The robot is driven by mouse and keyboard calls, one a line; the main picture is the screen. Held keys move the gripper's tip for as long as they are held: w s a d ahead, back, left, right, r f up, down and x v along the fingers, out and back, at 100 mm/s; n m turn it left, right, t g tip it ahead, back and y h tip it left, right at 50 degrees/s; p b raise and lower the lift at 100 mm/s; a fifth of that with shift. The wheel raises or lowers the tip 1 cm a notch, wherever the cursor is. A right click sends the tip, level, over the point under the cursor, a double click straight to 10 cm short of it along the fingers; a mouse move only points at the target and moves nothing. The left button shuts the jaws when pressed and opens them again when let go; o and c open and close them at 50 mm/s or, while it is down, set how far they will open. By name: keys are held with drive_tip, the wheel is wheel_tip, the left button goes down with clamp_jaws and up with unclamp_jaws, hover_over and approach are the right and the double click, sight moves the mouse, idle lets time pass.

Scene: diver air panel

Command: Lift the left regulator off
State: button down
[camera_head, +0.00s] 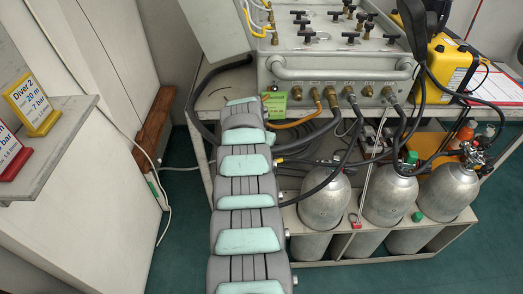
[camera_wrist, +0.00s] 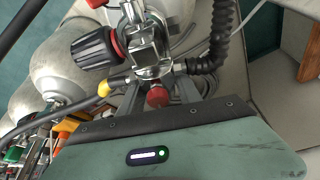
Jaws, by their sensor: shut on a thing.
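The left regulator (camera_wrist: 146,55) is a chrome block in the wrist view, with a ribbed black knob (camera_wrist: 95,48) on its left and a red knob (camera_wrist: 158,96) at its near end. A black corrugated hose and a thinner hose with a yellow fitting run from it. My gripper (camera_wrist: 160,88) is shut on the regulator, one grey finger on each side. A pale cylinder (camera_wrist: 182,12) lies just behind the regulator; I cannot tell whether they touch. In the head view my arm hides the gripper and the regulator.
Other grey cylinders (camera_head: 325,203) stand in the lower rack of the cart, with hoses looping above. The air panel (camera_head: 335,62) and a yellow case (camera_head: 448,68) sit on top.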

drive_tip(key=shift+a+r+n+p, duration=0.1)
drive_tip(key=shift+a+n+p, duration=0.1)
drive_tip(key=shift+n+p, duration=0.35)
idle(0.5)
drive_tip(key=shift+w, duration=0.15)
idle(0.5)
drive_tip(key=shift+r, duration=0.2)
drive_tip(key=shift+r+p, duration=2)
